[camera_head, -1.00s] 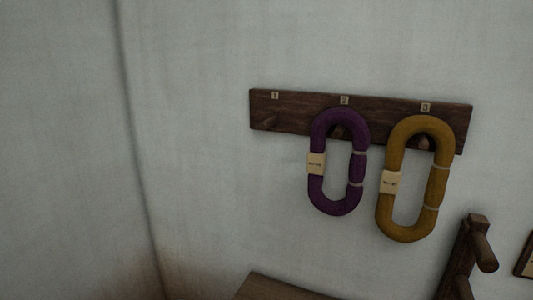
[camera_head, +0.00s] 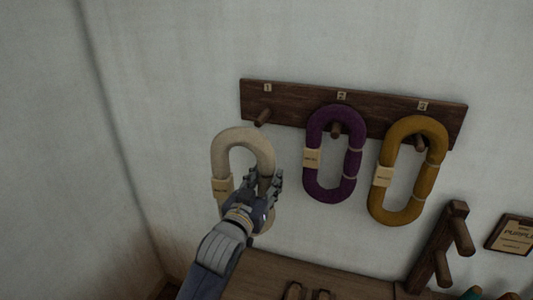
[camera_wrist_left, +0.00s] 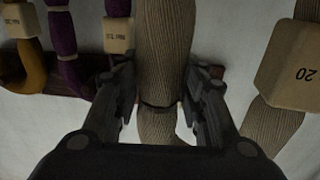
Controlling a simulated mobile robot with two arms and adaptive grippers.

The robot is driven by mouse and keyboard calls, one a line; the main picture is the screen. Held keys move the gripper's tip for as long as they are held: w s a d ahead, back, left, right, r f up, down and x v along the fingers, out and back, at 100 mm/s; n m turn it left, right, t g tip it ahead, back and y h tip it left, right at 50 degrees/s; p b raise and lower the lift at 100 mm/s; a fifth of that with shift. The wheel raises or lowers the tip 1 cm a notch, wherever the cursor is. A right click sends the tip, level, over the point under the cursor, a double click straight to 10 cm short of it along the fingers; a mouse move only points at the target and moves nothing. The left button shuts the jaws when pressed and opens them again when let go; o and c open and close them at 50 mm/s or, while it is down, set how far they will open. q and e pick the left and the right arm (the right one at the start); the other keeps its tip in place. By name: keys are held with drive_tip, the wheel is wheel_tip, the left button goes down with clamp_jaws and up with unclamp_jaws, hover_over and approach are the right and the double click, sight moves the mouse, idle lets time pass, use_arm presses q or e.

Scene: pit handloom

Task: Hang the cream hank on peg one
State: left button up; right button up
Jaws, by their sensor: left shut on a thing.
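The cream hank (camera_head: 243,141) is a long oval loop with a paper tag, held upright just below and left of peg one (camera_head: 263,117). The peg shows bare above the hank's top, under the label 1. My left gripper (camera_head: 268,184) is shut on the hank's right side, low down. In the left wrist view the hank's ribbed strand (camera_wrist_left: 165,50) runs between the two fingers, and its tag (camera_wrist_left: 290,65) shows at the right. My right gripper is not in view.
A purple hank (camera_head: 313,140) hangs on peg two and a mustard hank (camera_head: 388,150) on peg three of the dark peg rail (camera_head: 300,102). A wooden stand (camera_head: 437,245) and a framed sign (camera_head: 512,235) are at the lower right. A wooden surface (camera_head: 260,270) lies below.

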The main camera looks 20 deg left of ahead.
use_arm(q)
drive_tip(key=r, duration=0.1)
drive_tip(key=w, duration=0.1)
drive_tip(key=r, duration=0.1)
drive_tip(key=shift+w+a+r, duration=0.15)
drive_tip(key=shift+w+r, duration=0.1)
drive_tip(key=shift+r, duration=0.1)
drive_tip(key=shift+w+r, duration=0.1)
drive_tip(key=shift+w, duration=0.35)
drive_tip(key=w+b, duration=0.2)
drive_tip(key=w, duration=0.2)
drive_tip(key=w+f+b, duration=0.1)
drive_tip(key=w+b, duration=0.2)
drive_tip(key=w, duration=0.2)
drive_tip(key=w+b, duration=0.2)
drive_tip(key=w, duration=0.3)
drive_tip(key=shift+w+d+f, duration=0.1)
drive_tip(key=shift+d+f, duration=0.15)
drive_tip(key=shift+d, duration=0.05)
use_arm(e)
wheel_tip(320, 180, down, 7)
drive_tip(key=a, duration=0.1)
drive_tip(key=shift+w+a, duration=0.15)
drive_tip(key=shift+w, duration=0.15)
use_arm(q)
drive_tip(key=shift+f, duration=0.25)
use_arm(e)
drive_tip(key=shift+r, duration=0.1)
